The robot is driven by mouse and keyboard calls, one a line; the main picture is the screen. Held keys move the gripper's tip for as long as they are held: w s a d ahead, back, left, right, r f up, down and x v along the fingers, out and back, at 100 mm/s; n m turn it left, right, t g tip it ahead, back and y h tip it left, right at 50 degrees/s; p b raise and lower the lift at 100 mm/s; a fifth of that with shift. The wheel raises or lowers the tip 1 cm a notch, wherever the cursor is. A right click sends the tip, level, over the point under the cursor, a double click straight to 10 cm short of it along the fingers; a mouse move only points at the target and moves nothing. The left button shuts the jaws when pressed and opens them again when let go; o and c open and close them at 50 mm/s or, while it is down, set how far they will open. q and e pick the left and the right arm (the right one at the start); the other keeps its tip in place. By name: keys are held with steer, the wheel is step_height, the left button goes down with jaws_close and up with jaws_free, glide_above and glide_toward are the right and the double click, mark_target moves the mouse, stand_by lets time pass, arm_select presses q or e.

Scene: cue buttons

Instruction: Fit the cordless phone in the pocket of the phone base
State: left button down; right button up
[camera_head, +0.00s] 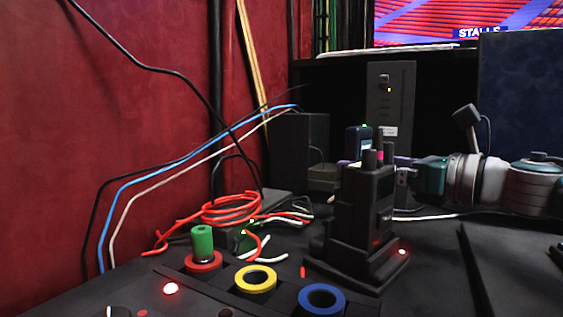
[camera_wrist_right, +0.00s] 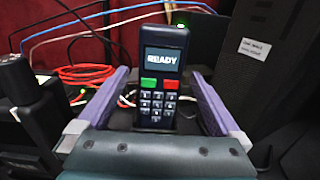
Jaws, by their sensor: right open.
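The cordless phone (camera_wrist_right: 162,75) stands upright in the right wrist view, with a lit screen reading READY, a red and a green key, and a number pad. In the head view its top (camera_head: 359,140) shows behind a black radio. My right gripper (camera_wrist_right: 160,78) is open. Its purple fingers stand on either side of the phone, with a visible gap at each side. My left gripper is not in view.
The black radio (camera_head: 363,205) stands in a cradle (camera_head: 345,262) in front of my right gripper. Red, yellow (camera_head: 256,280) and blue (camera_head: 321,299) rings lie at the front, with a green cylinder (camera_head: 203,243) on the red one. Loose cables (camera_head: 228,207) lie at left. A dark tower (camera_head: 390,100) stands behind.

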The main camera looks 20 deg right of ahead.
steer(key=shift+v, duration=4.95)
steer(key=s+a+r+n+g+h+p, duration=0.25)
steer(key=s+a+n+g+p, duration=0.35)
steer(key=s+a+n+p, duration=0.8)
steer(key=s+a+r+n+g+h+p, duration=0.3)
steer(key=s+n+g+p, duration=0.55)
steer(key=n, duration=1.15)
step_height(320, 180, up, 35)
steer(key=s+t+h+p, duration=0.1)
steer(key=p, duration=3.8)
steer(key=shift+s+a+r, duration=0.15)
steer(key=shift+a, duration=0.15)
steer(key=shift+t, duration=0.25)
